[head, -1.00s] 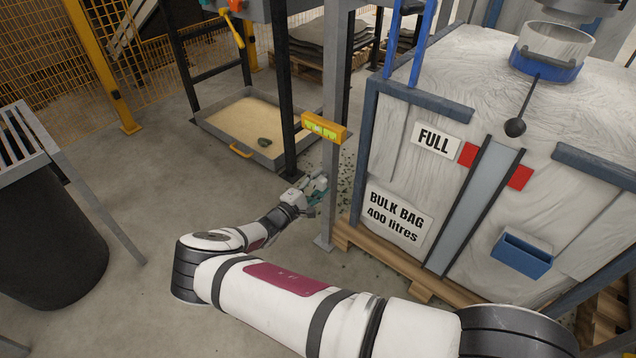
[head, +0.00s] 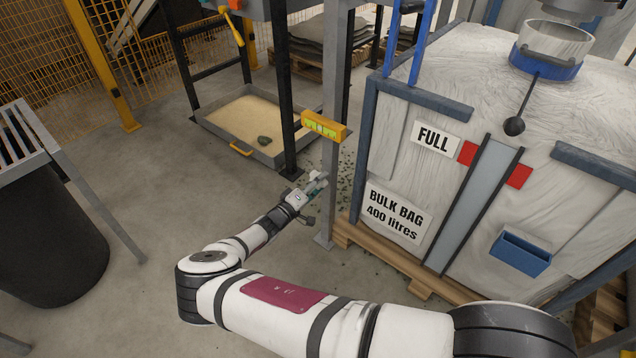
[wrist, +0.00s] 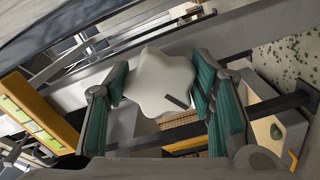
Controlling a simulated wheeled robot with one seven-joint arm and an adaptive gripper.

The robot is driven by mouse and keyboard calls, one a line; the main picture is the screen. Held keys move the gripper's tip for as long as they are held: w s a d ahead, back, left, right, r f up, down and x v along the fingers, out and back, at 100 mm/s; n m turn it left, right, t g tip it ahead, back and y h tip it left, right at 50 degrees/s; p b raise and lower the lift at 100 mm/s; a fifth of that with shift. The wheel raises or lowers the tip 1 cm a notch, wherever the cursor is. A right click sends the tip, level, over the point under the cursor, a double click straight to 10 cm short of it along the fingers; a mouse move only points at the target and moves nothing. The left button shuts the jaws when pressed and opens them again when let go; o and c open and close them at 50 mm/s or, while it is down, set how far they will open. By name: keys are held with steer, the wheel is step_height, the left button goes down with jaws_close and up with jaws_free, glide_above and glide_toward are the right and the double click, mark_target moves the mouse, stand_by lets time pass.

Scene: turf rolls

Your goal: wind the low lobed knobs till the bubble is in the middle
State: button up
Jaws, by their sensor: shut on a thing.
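A white lobed knob (wrist: 155,75) with a dark mark on its face fills the middle of the wrist view. My gripper (wrist: 163,88) is shut on it, with one teal finger pad on each side. In the head view my gripper (head: 317,183) is low beside the grey post, and the knob is too small to make out clearly. The yellow level (head: 324,126) with its green vial is fixed to the post above my gripper. It also shows at the left of the wrist view (wrist: 40,118). I cannot tell where the bubble lies.
A grey post (head: 331,190) stands right beside my gripper. The bulk bag container (head: 395,160) on its wooden pallet stands close on the right. A sand tray (head: 214,120) lies behind, and a black bin (head: 50,240) is at the left.

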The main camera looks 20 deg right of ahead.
stand_by(0.5)
steer(key=o, duration=1.2)
steer(key=shift+c, duration=0.2)
steer(key=v, duration=1.2)
